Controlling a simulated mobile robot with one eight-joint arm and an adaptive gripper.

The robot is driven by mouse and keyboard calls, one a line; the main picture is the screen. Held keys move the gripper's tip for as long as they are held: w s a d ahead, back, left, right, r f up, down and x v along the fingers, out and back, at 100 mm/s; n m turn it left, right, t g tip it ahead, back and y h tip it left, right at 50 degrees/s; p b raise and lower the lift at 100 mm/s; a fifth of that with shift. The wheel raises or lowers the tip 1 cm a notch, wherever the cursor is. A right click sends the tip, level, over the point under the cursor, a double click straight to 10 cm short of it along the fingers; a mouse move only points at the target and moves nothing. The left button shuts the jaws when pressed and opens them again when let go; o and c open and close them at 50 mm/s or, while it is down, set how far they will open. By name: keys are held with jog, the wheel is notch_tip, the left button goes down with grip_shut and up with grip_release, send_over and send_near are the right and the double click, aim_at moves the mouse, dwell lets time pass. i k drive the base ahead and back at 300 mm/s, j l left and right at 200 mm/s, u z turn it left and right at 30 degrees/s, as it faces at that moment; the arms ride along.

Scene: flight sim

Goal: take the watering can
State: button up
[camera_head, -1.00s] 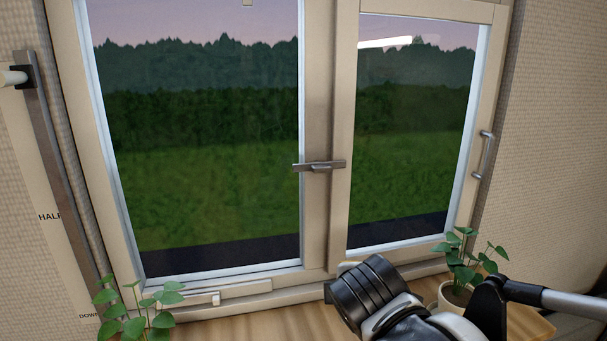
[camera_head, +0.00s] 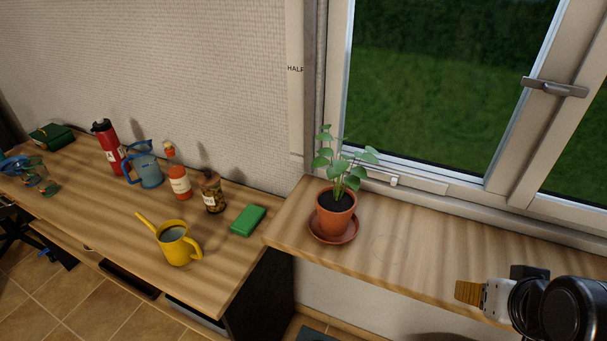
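The yellow watering can (camera_head: 178,246) stands upright on the wooden desk at the lower left. Its spout points up and left, its handle is on the right side, and its top is open. My gripper (camera_head: 470,292) shows only in part at the lower right, over the windowsill. It is far to the right of the watering can and does not touch it. My arm hides most of it, so I cannot tell whether its fingers are open or shut.
A potted plant (camera_head: 336,210) on a saucer stands on the windowsill (camera_head: 420,240) between my gripper and the can. Behind the can are a green box (camera_head: 248,220), a jar (camera_head: 212,195), a bottle (camera_head: 178,180), a blue-grey jug (camera_head: 146,168) and a red flask (camera_head: 108,145).

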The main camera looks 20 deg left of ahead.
aim_at(173, 238)
jog(key=u, duration=1.95)
jog(key=i+j+z, duration=0.25)
jog(key=j+z, duration=0.2)
jog(key=i+j+z, duration=0.15)
jog(key=j+z, duration=0.75)
jog(key=j, duration=0.15)
jog(key=j+z, duration=0.45)
jog(key=k+j+z, duration=0.1)
jog(key=j+z, duration=0.4)
jog(key=j, duration=0.15)
jog(key=k+j+z, duration=0.2)
jog(key=j+z, duration=0.25)
jog(key=j, duration=0.1)
